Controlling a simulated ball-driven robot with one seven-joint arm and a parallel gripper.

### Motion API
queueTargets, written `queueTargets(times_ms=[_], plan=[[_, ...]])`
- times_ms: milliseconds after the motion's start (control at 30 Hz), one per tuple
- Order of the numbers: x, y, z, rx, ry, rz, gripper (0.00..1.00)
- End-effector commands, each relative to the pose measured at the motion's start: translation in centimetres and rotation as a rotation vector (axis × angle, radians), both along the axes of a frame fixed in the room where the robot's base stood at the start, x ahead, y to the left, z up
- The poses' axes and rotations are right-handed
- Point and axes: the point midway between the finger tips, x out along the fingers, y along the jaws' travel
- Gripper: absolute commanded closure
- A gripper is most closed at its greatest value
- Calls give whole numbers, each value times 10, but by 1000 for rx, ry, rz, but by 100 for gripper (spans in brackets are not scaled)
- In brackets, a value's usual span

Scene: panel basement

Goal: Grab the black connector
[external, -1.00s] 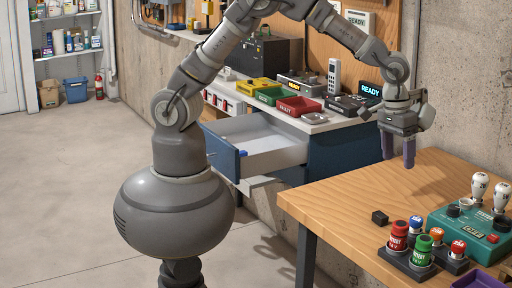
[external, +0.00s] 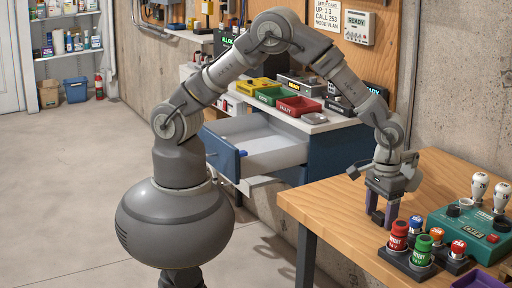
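My gripper (external: 380,217) points down at the wooden table, near its front left part. Its two purple fingers are apart and straddle the spot of the small black connector (external: 379,218). Only a dark bit of the connector shows between the fingertips; the rest is hidden. I cannot tell whether the fingers touch it. The connector seems to rest on the tabletop.
Right beside my gripper stands a dark holder with red and green cylinders (external: 398,236). Small blue, orange and red knobs (external: 437,234) are beyond it. A teal box (external: 470,228) with white-topped levers is to the right. The wooden table (external: 330,200) is clear to the left.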

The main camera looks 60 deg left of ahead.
Motion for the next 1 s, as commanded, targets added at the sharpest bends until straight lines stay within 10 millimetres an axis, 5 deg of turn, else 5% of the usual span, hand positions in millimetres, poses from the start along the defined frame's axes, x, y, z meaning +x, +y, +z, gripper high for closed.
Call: queueTargets(times_ms=[33,233,567,867,1000], plan=[[0,0,0,0,0,0,41],[0,0,0,0,0,0,87],[0,0,4,-1,0,0,87],[0,-1,38,-2,-1,-1,87],[-16,18,41,1,3,-1,87]])
